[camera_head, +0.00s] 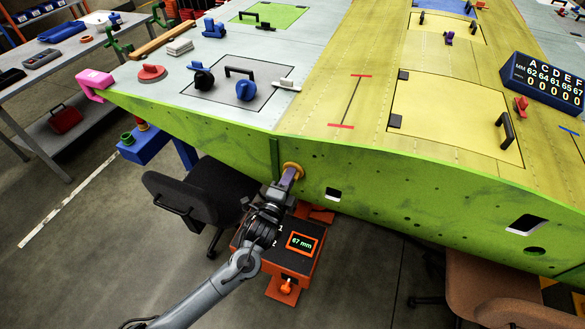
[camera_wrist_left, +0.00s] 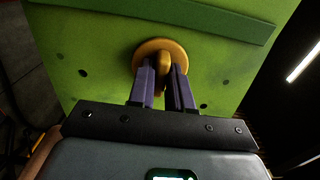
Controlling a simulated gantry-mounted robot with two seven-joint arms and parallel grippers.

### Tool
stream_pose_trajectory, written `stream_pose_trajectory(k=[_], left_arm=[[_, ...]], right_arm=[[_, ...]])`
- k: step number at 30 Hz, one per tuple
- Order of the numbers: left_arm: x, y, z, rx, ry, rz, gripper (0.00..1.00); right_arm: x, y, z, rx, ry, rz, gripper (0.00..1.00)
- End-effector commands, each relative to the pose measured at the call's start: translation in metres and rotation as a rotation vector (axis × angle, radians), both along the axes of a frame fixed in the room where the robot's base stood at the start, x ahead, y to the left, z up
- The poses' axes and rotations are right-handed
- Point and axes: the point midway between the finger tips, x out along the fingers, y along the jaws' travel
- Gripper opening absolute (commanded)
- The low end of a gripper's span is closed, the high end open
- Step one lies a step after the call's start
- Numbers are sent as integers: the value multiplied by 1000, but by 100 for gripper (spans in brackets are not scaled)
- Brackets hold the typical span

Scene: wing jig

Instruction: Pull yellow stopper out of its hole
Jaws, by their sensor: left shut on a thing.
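The yellow stopper (camera_head: 293,168) sits against the green side face of the wing (camera_head: 385,185), near its left part. In the left wrist view the stopper (camera_wrist_left: 160,50) shows a round yellow flange with a narrow grip standing out from it. My left gripper (camera_head: 291,177) is in front of the stopper, its two purple fingers (camera_wrist_left: 164,66) on either side of the grip and shut on it. The flange appears flush with the green face, and the hole behind it is hidden. My right gripper is not in view.
An orange stand with a display reading 67 mm (camera_head: 302,242) is below the stopper. A black chair (camera_head: 200,195) stands left of my arm, a brown chair (camera_head: 490,285) at the right. A pink clamp (camera_head: 95,82) sits on the wing's left corner.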

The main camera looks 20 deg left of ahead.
Motion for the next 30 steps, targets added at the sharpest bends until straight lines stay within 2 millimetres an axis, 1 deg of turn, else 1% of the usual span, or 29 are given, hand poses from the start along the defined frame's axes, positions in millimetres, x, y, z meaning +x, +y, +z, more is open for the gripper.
stream_pose_trajectory(k=[1,30], left_arm=[[-3,1,-2,4,9,1,0],[-51,3,1,0,2,-1,0]], right_arm=[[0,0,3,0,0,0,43],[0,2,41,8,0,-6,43]])
